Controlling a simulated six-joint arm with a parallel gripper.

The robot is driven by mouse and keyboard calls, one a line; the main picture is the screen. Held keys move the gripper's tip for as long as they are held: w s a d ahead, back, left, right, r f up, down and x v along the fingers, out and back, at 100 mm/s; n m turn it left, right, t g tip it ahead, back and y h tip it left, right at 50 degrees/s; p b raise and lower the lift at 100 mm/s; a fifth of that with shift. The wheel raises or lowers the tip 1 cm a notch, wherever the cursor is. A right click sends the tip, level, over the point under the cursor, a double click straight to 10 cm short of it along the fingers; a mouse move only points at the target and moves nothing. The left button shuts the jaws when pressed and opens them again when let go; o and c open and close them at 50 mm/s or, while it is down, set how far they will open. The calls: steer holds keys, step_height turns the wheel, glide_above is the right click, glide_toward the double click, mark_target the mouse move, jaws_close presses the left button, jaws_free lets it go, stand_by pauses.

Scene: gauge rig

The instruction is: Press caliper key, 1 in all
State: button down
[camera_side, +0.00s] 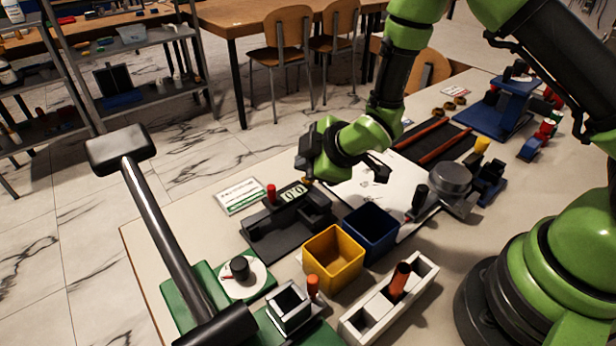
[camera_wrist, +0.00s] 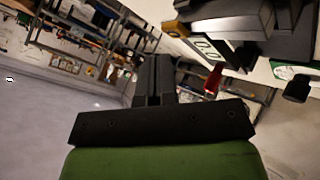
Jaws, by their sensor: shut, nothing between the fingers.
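The caliper gauge (camera_side: 300,214) is a black block on a dark base, left of centre on the table in the side view. It has a lit digital display (camera_side: 293,194) and an upright red key (camera_side: 271,194) at its left end. In the wrist view the display (camera_wrist: 206,47) and the red key (camera_wrist: 213,77) show right of the fingers. My gripper (camera_side: 308,162) is shut and empty, above and behind the display. It also shows in the wrist view (camera_wrist: 155,62). It appears apart from the red key, which stands upright.
A yellow bin (camera_side: 333,262) and a blue bin (camera_side: 371,234) stand right of the gauge. A white tray (camera_side: 412,296) with an orange peg, a green dial fixture (camera_side: 240,272) and a card (camera_side: 240,196) are nearby. A dark hammer-shaped stand (camera_side: 160,225) crosses the left foreground.

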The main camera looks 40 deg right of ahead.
steer(key=shift+r, duration=2.55)
steer(key=shift+d+r, duration=0.1)
steer(key=shift+r, duration=0.2)
steer(key=s+d+r+m+h, duration=0.1)
steer(key=s+d+r+m, duration=0.1)
steer(key=s+r+m, duration=0.3)
steer(key=s+d+r+m, duration=0.2)
steer(key=r, duration=0.6)
steer(key=s+r+m+g, duration=0.1)
steer(key=s+m, duration=0.3)
steer(key=s, duration=0.4)
steer(key=s+d+r+m+y, duration=0.1)
steer(key=s+r+m, duration=0.3)
steer(key=s, duration=0.4)
steer(key=shift+s+g, duration=0.3)
steer(key=shift+g, duration=0.1)
